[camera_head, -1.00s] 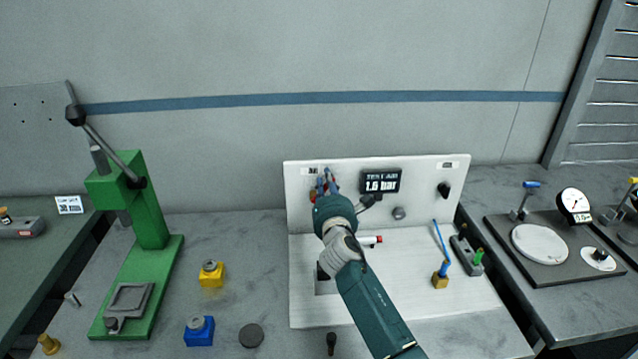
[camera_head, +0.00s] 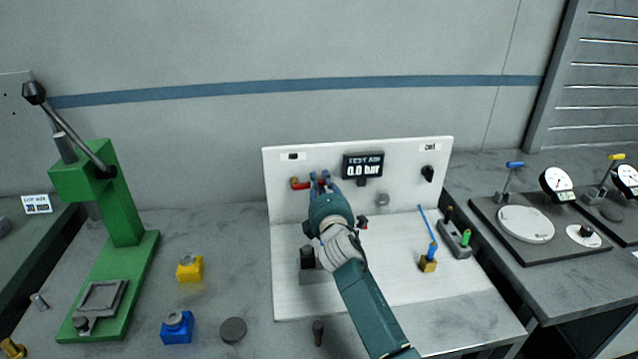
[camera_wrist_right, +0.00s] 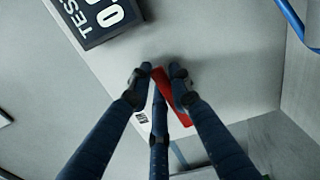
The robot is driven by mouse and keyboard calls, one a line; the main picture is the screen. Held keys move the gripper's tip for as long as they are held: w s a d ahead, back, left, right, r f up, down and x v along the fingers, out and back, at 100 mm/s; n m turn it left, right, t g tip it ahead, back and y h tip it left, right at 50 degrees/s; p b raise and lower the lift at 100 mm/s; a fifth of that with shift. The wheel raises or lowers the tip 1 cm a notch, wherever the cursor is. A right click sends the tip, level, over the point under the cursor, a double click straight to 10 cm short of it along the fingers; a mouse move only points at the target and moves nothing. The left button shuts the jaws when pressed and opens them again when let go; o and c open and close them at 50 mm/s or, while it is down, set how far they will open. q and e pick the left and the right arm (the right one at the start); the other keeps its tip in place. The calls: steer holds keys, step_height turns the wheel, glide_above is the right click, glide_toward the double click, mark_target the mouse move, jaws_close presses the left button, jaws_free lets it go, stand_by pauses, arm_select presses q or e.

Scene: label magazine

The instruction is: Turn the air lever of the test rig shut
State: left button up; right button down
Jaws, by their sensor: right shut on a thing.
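The test rig is a white panel (camera_head: 405,190) on a white base, with a display (camera_head: 362,166) reading "TEST AIR 0.0 bar". The red air lever (camera_head: 302,185) is on the left part of the panel and lies about level, running right from a brass-coloured pivot (camera_head: 293,182). My right gripper (camera_head: 324,180) is shut on its right end. In the right wrist view the red lever (camera_wrist_right: 178,100) shows between the blue fingers (camera_wrist_right: 160,78). The fingers hide part of the lever. My left gripper is not in view.
A black knob (camera_head: 427,174) is at the panel's right. A yellow block with a blue rod (camera_head: 428,262) stands on the base. A green press (camera_head: 120,205) stands left, with yellow (camera_head: 190,269) and blue (camera_head: 177,327) blocks beside it. Dial gauges (camera_head: 556,183) are at right.

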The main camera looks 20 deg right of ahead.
steer(key=shift+f+m, duration=0.45)
steer(key=shift+m, duration=0.15)
steer(key=shift+b, duration=0.3)
steer(key=c, duration=1.5)
jaws_free()
steer(key=shift+c, duration=0.2)
steer(key=shift+s, duration=0.15)
steer(key=v, duration=1.1)
steer(key=shift+s, duration=0.35)
steer(key=shift+a, duration=0.1)
